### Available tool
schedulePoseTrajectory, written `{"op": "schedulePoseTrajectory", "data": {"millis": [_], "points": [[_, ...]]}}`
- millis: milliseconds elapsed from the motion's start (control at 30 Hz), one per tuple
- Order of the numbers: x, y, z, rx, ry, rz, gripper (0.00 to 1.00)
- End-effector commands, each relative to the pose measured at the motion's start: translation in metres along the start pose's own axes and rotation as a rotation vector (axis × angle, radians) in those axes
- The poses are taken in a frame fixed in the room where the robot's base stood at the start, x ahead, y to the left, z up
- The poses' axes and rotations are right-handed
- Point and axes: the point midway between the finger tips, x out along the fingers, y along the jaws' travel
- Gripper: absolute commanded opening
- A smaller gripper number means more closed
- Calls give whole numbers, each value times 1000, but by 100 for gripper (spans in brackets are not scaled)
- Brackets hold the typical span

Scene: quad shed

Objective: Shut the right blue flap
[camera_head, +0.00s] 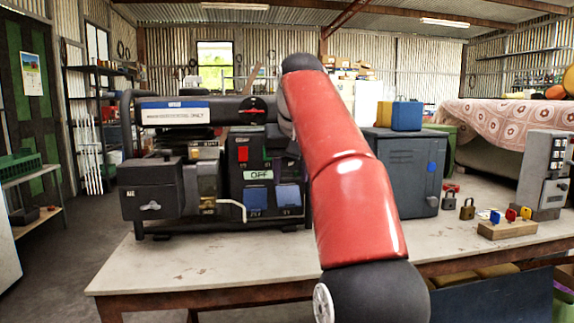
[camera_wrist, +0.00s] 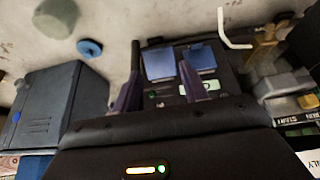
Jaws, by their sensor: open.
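Two blue flaps sit side by side low on the dark front panel of the generator. The right blue flap (camera_head: 288,198) is partly beside my red arm, and the left blue flap (camera_head: 255,201) is clear of it. In the wrist view the picture is turned over, so the right flap (camera_wrist: 158,66) shows left of the other flap (camera_wrist: 201,59). I cannot tell how far either stands open. My gripper (camera_wrist: 160,58) is open and empty, its fingers pointing towards the panel with the right flap between them in the picture. The arm hides it in the head view.
A blue-grey box (camera_head: 405,168) stands right of the generator, with a yellow and blue block on top. Padlocks (camera_head: 467,209) and a wooden block with coloured keys (camera_head: 508,228) lie further right. A white hooked lever (camera_head: 233,208) juts out left of the flaps. The table's front is clear.

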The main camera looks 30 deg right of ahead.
Motion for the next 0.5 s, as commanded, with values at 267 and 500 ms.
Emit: {"op": "schedulePoseTrajectory", "data": {"millis": [267, 500], "points": [[-2, 7, 4, 14, -76, -5, 44], [32, 6, 7, 14, -76, -4, 44]]}}
